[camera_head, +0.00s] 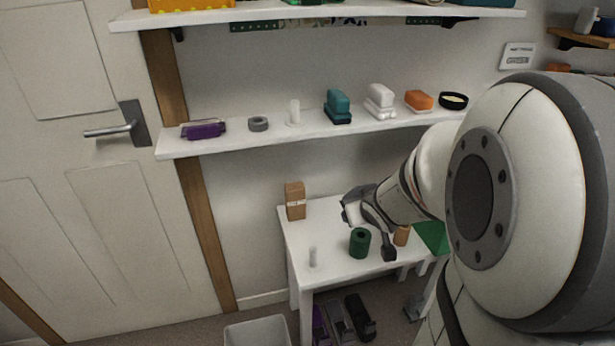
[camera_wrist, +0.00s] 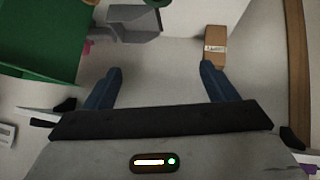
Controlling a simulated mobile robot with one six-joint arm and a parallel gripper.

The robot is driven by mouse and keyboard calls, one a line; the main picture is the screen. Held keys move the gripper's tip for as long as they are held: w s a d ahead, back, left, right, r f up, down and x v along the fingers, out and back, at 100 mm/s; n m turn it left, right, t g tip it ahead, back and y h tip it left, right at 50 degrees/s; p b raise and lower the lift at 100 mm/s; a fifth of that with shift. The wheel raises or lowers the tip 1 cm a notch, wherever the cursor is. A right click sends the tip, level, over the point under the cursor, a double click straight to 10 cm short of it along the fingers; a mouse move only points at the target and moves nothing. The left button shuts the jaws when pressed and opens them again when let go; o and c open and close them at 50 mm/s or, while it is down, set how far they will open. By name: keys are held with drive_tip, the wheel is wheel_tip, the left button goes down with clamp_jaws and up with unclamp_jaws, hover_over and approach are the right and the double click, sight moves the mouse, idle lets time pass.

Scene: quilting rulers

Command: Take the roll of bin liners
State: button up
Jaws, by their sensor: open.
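The roll of bin liners appears to be the dark green cylinder with a hole in its top (camera_head: 359,243), upright on the small white table (camera_head: 333,262). My gripper (camera_head: 368,232) is over the table, close to the roll in the head view, with one finger seen to its right. Its height over the roll is hard to judge. In the wrist view my gripper (camera_wrist: 160,68) has its two blue-grey fingers wide apart with nothing between them. The roll is not clearly recognisable there.
A tan object (camera_head: 402,236) is right of the gripper. The shelf (camera_head: 235,141) holds several items above. A pale bin (camera_head: 257,333) is below.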

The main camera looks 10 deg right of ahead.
sight(358, 236)
drive_tip(key=w+d+f+t+y+b, duration=0.1)
drive_tip(key=d+f+t+b, duration=0.1)
drive_tip(key=f, duration=0.3)
drive_tip(key=w+d+f+n+t+y+b, duration=0.1)
drive_tip(key=w+f+t+b, duration=0.1)
drive_tip(key=f+b, duration=0.3)
drive_tip(key=w+d+f+n+t+y+b, duration=0.1)
drive_tip(key=d+f+b, duration=0.1)
drive_tip(key=f, duration=0.4)
drive_tip(key=shift+w+d+f+t+b, duration=0.15)
drive_tip(key=shift+w+d+t+b, duration=0.2)
drive_tip(key=shift+b, duration=0.45)
drive_tip(key=f+b, duration=0.1)
drive_tip(key=s+f+t+y+b, duration=0.1)
drive_tip(key=f+t+y+b, duration=0.1)
drive_tip(key=shift+s+d, duration=0.1)
drive_tip(key=shift+s, duration=0.2)
drive_tip(key=shift+s+f+t+y+b, duration=0.25)
drive_tip(key=shift+t+y+b, duration=0.2)
drive_tip(key=shift+y, duration=0.15)
drive_tip(key=x, duration=0.2)
drive_tip(key=b+x, duration=0.1)
drive_tip(key=x, duration=0.2)
drive_tip(key=b+x, duration=0.1)
drive_tip(key=x, duration=0.1)
drive_tip(key=shift+w+a+r, duration=0.15)
drive_tip(key=shift+w+a, duration=0.1)
drive_tip(key=shift+a, duration=0.1)
drive_tip(key=c, duration=1.1)
